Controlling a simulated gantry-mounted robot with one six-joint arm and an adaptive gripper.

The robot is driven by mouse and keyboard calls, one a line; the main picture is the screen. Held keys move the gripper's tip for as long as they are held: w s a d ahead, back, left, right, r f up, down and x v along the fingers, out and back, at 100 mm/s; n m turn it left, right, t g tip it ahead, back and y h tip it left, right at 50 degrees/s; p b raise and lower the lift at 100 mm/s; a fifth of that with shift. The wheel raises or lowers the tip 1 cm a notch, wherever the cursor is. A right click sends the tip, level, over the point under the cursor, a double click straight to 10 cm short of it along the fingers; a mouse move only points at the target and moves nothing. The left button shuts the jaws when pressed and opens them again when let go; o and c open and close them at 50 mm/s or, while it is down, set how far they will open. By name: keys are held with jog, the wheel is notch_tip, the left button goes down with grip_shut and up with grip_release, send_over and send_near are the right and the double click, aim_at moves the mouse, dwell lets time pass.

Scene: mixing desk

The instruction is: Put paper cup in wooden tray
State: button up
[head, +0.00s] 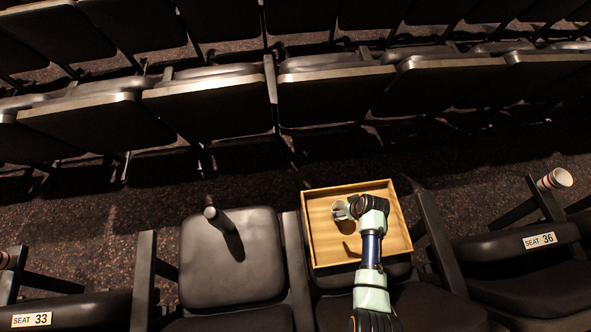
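The wooden tray (318,258) is a shallow, light brown square box lying on a seat right of centre. My gripper (338,210) is over the tray's left half, pointing left from my wrist. It looks small and grey; its fingers are not clear, nor whether anything is between them. A paper cup (556,179), white inside with a red and white striped side, is tilted at the right, by the armrest near seat 36. The visible tray floor looks empty apart from shadow.
Armrests (440,235) rise between the seats. Rows of folded seats (325,90) stand behind a dark carpeted aisle (90,215).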

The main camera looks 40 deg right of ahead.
jog(key=shift+w+r, duration=0.1)
jog(key=w+a+r+n+t+h, duration=0.15)
jog(key=w+a+r, duration=0.35)
jog(key=w+r, duration=0.7)
jog(key=w+a+r+n+t, duration=0.2)
jog(key=w+a+r+t, duration=0.35)
jog(key=a+r, duration=0.85)
jog(key=s+a+r+n+t+y, duration=0.1)
jog(key=s+a+r+t+y, duration=0.1)
jog(key=a+r, duration=1.3)
jog(key=shift+s+a+r+t+y, duration=0.25)
jog(key=shift+s+r+t+y, duration=0.15)
jog(key=shift+r, duration=0.55)
